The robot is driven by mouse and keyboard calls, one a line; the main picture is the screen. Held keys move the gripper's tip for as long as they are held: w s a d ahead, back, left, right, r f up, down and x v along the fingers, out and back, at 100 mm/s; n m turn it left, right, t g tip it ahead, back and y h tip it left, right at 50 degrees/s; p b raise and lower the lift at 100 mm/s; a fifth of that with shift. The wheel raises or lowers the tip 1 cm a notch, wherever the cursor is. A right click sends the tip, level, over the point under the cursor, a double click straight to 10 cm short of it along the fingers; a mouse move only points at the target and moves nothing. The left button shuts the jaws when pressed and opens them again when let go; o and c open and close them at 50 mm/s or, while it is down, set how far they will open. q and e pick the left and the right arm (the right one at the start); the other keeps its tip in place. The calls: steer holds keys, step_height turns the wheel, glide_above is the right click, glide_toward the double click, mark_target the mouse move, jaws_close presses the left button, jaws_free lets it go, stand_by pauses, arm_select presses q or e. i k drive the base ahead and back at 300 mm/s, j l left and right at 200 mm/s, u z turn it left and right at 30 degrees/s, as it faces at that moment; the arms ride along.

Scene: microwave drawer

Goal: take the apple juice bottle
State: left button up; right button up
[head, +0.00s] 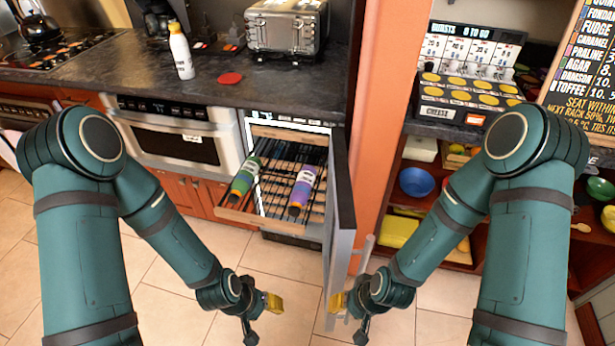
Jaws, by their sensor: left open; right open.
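A bottle with a green label (244,177) lies on the pulled-out wooden rack (236,214) of an open wine cooler. A bottle with a purple label (301,190) lies to its right on the same rack. A white bottle with a yellow cap (181,52) stands upright on the dark counter. The labels are too small to read, so I cannot tell for certain which bottle is apple juice. My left gripper (262,319) is open and empty, in front of and below the rack. My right gripper (349,318) is open and empty near the cooler door's lower end.
The cooler door (341,205) stands open to the right of the rack, with a handle (360,258). A microwave drawer (183,141) is left of the cooler. A red coaster (230,78) and toaster (286,27) are on the counter. The floor before the rack is clear.

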mark_target(242, 183)
steer(key=z, duration=0.55)
steer(key=j+z, duration=0.5)
steer(key=z, duration=0.2)
steer(key=j+z, duration=0.3)
steer(key=k+j+z, duration=0.25)
steer(key=j, duration=0.15)
steer(key=k+j+z, duration=0.1)
steer(key=j+z, duration=0.15)
steer(key=j, duration=0.2)
steer(key=k+j, duration=0.15)
steer(key=j, duration=0.15)
steer(key=k+j, duration=0.1)
steer(key=j, duration=0.2)
steer(key=k+j+z, duration=0.1)
steer(key=k+j, duration=0.05)
steer(key=j, duration=0.1)
